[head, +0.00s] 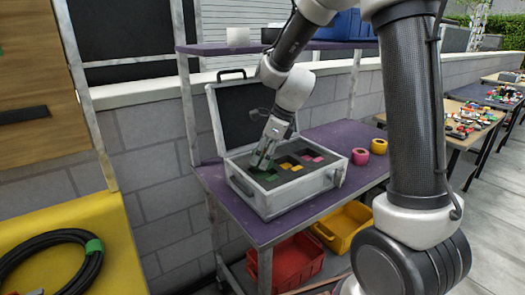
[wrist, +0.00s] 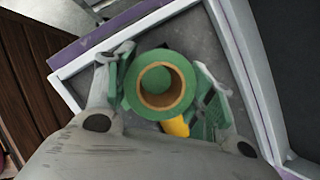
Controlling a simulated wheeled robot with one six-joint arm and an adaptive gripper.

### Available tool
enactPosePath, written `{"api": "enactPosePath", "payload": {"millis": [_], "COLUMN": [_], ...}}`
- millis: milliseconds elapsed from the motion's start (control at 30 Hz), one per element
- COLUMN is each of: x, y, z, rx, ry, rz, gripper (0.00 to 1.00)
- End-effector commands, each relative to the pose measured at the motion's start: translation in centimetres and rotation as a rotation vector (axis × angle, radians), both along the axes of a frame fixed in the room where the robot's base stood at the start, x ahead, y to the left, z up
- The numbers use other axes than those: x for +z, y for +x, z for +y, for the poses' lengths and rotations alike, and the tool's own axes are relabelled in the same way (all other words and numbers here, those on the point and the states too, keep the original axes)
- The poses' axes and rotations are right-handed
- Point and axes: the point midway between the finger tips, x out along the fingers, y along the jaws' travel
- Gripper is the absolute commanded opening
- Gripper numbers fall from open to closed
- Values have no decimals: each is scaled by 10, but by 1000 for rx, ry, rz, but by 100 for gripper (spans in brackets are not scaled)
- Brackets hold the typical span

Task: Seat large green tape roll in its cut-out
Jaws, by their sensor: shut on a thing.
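The large green tape roll (wrist: 133,98) is between the fingers of my gripper (wrist: 164,80) in the wrist view, with its brown core facing the camera. My gripper is shut on it. A round green patch (wrist: 166,77) shows through the core. In the head view my gripper (head: 263,160) points down into the left part of the open silver case (head: 270,203). Green shows around the fingertips there, but roll and cut-out are hard to tell apart. I cannot tell whether the roll touches the foam (head: 291,174).
The foam also shows yellow (head: 284,167) and pink (head: 311,157) patches. A pink roll (head: 360,156) and a yellow roll (head: 379,146) stand right of the case on the purple bench (head: 330,131). The raised lid (head: 245,110) stands behind. Red (head: 297,262) and yellow (head: 343,228) bins sit below.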

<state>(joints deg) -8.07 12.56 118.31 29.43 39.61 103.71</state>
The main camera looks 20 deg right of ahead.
Motion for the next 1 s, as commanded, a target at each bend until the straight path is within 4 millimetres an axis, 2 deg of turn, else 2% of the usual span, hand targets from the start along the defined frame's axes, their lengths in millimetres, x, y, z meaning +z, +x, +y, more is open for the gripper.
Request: {"api": "enactPosePath", "payload": {"millis": [500,1000], "x": [-26,-34], "y": [0,-2], "z": [0,-1], "rx": [-1,0], "ry": [0,-2], "rz": [0,6], "gripper": [28,28]}}
